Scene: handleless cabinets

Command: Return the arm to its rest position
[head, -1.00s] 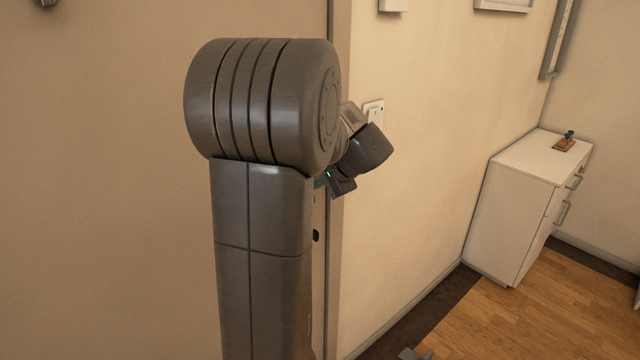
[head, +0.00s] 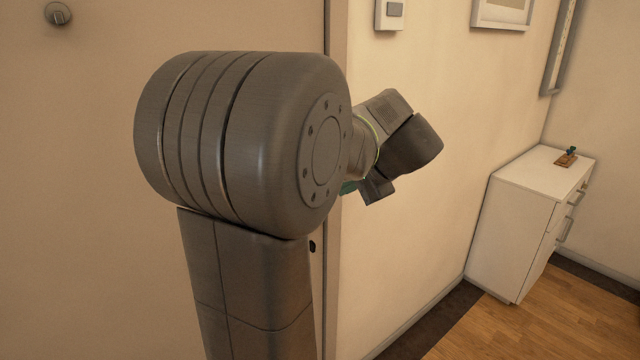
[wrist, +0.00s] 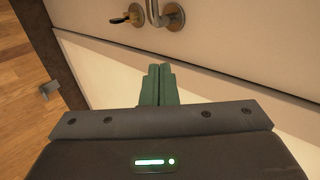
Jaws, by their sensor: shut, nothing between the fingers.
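My gripper (wrist: 158,84) shows in the wrist view with its two green fingers together and nothing between them. It points toward a pale door panel (wrist: 230,45) and does not visibly touch it. In the head view my arm stands large in front of the door (head: 80,150), bent at the elbow, with its wrist links out to the right. The fingers are mostly hidden behind the arm there; only a bit of green shows.
In the wrist view a metal handle (wrist: 165,12) and a lock with a key (wrist: 130,15) are on the panel. In the head view a white cabinet (head: 515,230) stands at the right with a small brown item (head: 566,159) on top. Wooden floor (head: 500,325) is clear in front.

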